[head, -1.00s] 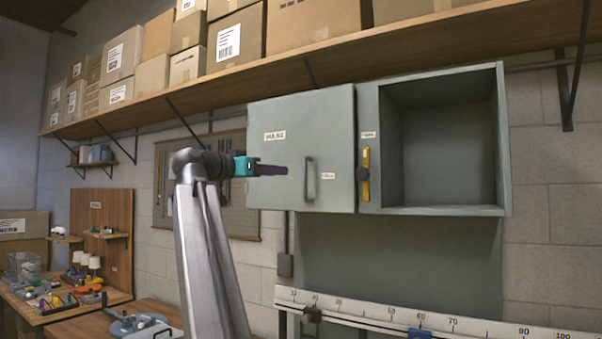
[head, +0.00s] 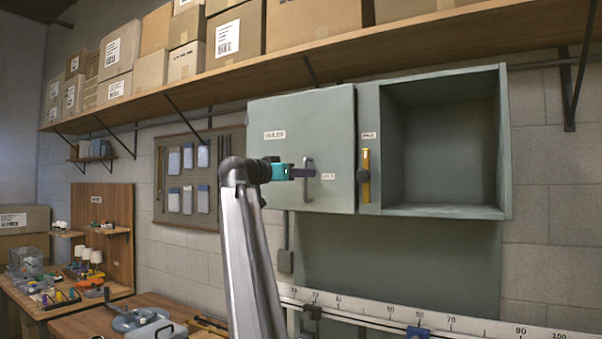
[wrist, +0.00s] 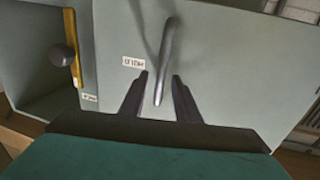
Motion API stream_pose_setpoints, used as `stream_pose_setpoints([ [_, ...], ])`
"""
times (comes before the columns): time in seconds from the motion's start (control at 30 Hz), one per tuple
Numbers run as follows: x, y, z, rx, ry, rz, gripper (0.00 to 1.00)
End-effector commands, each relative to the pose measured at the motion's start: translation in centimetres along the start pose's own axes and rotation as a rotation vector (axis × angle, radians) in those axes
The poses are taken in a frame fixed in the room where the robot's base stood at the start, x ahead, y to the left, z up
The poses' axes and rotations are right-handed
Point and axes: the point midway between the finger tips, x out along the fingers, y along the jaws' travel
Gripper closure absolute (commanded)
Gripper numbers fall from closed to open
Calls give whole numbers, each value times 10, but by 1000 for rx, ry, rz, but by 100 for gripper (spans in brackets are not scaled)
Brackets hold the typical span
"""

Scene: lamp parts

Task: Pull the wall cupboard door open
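The wall cupboard (head: 430,212) is grey-green, with a closed-looking door (head: 290,120) on the left and an open compartment (head: 440,140) on the right. A dark vertical bar handle (head: 309,182) is on the door, and the wrist view shows it too (wrist: 168,50). My gripper (head: 307,173) is at the handle. In the wrist view my gripper (wrist: 160,88) has its two dark fingers apart, with the lower end of the handle between them. I see gaps on both sides of the handle, so the fingers do not appear to grip it.
A yellow strip with a dark knob (head: 364,178) is on the panel right of the door. A wooden shelf (head: 330,70) with cardboard boxes runs above the cupboard. A measuring rail (head: 450,322) lies below. A workbench (head: 110,310) with parts is at lower left.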

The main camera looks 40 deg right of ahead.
Motion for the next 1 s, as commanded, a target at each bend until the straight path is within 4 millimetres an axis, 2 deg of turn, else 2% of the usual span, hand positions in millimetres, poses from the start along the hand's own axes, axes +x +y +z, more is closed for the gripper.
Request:
stream_pose_setpoints([
  [0.27, 1, 0, 0, 0, 0, 0, 70],
  [0.43, 1, 0, 0, 0, 0, 0, 97],
  [0.47, 1, 0, 0, 0, 0, 0, 100],
  [0.77, -1, 0, 0, 0, 0, 1, 100],
  [1.0, -12, 4, 1, 1, 1, 17, 100],
])
